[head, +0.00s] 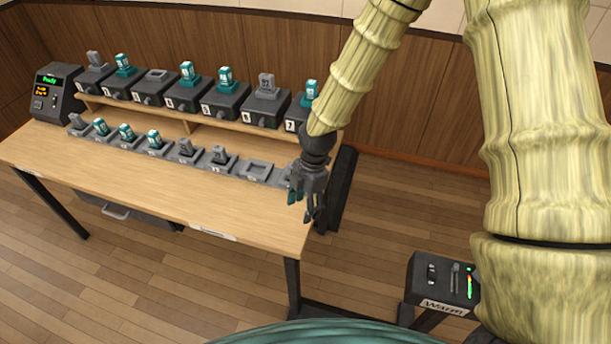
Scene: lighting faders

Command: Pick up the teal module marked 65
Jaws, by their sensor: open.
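Several teal modules stand in two rows on the wooden desk. On the upper shelf are teal modules at the second dock (123,64), fourth dock (187,72), fifth dock (225,77) and seventh dock (311,90). Three more teal modules, a left one (101,127), a middle one (126,132) and a right one (154,140), stand in the lower row. Their markings are too small to read, so I cannot tell which is 65. My gripper (303,203) is open, fingers downward, near the desk's right end. It partly hides the lower row's right end.
Grey modules stand among the teal ones, such as one on the upper shelf (266,83). Upper dock 3 (157,75) and a lower dock (260,170) are empty. A display box (57,92) stands at left. The desk's front (150,190) is clear. A "Warm" fader box (441,281) stands lower right.

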